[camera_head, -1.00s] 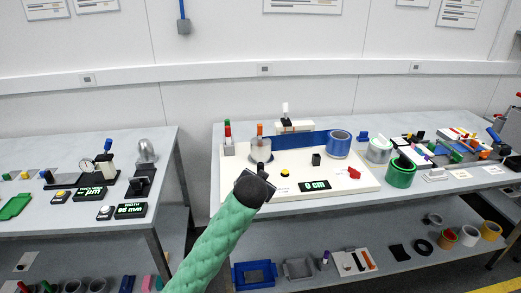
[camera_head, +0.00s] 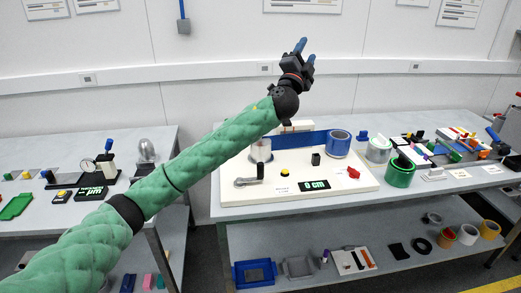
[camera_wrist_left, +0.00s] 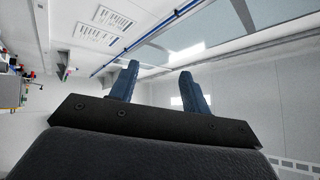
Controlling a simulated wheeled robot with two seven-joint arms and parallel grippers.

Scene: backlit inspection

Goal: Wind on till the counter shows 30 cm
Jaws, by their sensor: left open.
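The winding machine is a white board (camera_head: 345,190) on the right-hand table. Its counter (camera_head: 314,185) reads 0 cm in green digits. A grey crank handle (camera_head: 247,181) lies at the board's left front, with a black upright knob at one end. A yellow button (camera_head: 285,173) sits left of the counter. A blue film strip (camera_head: 308,138) runs along the back to a blue roll (camera_head: 339,143). My left gripper (camera_head: 305,48) is raised above the board, before the wall, its blue fingers apart and empty. The left wrist view shows the open fingers (camera_wrist_left: 158,88) too. My arm hides part of the board's back left.
Rolls of tape, including a green one (camera_head: 400,172), and small tools stand right of the board. A gauge (camera_head: 87,164) and a display (camera_head: 90,193) are on the left table. A lower shelf holds a blue tray (camera_head: 254,273) and rolls.

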